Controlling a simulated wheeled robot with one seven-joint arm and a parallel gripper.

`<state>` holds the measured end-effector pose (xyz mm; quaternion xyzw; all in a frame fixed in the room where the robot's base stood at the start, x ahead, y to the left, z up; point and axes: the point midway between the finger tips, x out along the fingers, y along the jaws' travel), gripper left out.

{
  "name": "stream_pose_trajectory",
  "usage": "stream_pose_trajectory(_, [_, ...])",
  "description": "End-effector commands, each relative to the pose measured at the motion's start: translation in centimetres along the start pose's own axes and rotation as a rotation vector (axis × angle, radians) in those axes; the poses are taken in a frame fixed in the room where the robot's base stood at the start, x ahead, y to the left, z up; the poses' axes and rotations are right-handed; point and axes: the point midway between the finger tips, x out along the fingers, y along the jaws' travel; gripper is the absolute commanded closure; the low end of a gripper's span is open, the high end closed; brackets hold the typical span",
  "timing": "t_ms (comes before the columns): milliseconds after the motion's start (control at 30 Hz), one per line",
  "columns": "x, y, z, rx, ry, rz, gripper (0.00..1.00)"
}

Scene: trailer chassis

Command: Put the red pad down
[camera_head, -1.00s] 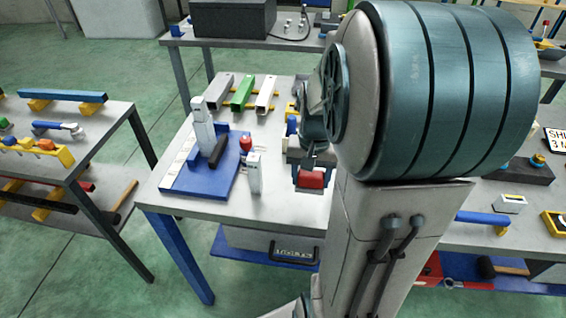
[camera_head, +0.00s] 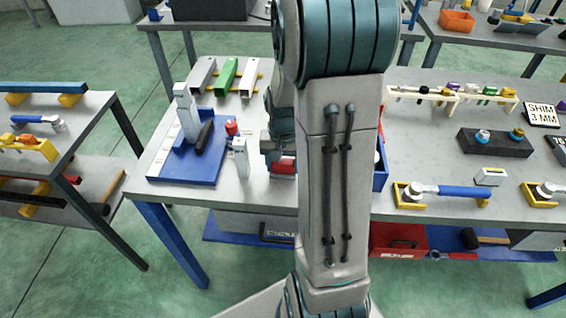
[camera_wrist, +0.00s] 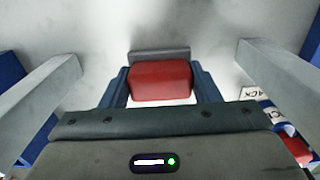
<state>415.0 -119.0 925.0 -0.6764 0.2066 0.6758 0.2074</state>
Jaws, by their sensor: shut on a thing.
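The red pad (camera_head: 283,167) is a small red block with a grey edge, at the right of the blue press fixture (camera_head: 178,174) on the middle table. My gripper (camera_wrist: 160,85) is shut on it; the red pad also shows in the wrist view (camera_wrist: 160,80), between the two blue fingers. A pale grey surface (camera_wrist: 185,25) lies beyond the pad. I cannot tell whether the pad touches the table or hangs just above it. My own arm hides part of the gripper and the table to its right in the head view.
A small whitish upright block (camera_head: 241,158) stands just left of my gripper. A red-topped piece (camera_head: 231,128) stands by the fixture. Grey, green and white channels (camera_head: 228,76) lie at the back. Two grey bars flank the gripper in the wrist view.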

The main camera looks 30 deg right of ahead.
Motion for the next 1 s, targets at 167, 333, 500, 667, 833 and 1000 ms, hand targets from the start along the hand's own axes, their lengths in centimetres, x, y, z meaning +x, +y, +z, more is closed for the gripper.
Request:
stream_pose_trajectory(167, [0.4,0.0,0.0,0.000,0.000,0.000,0.65])
stream_pose_trajectory(333, [0.3,0.0,0.0,0.000,-0.001,0.000,0.22])
stream_pose_trajectory(500, [0.3,0.0,0.0,0.000,-0.001,0.000,0.22])
stream_pose_trajectory(667, [-0.1,0.0,0.0,0.000,-0.001,0.000,0.22])
stream_pose_trajectory(833, [-2.4,0.0,-0.1,0.000,0.004,-0.001,0.22])
stream_pose_trajectory(1000, [-6.3,0.0,-0.1,0.000,0.007,-0.002,0.22])
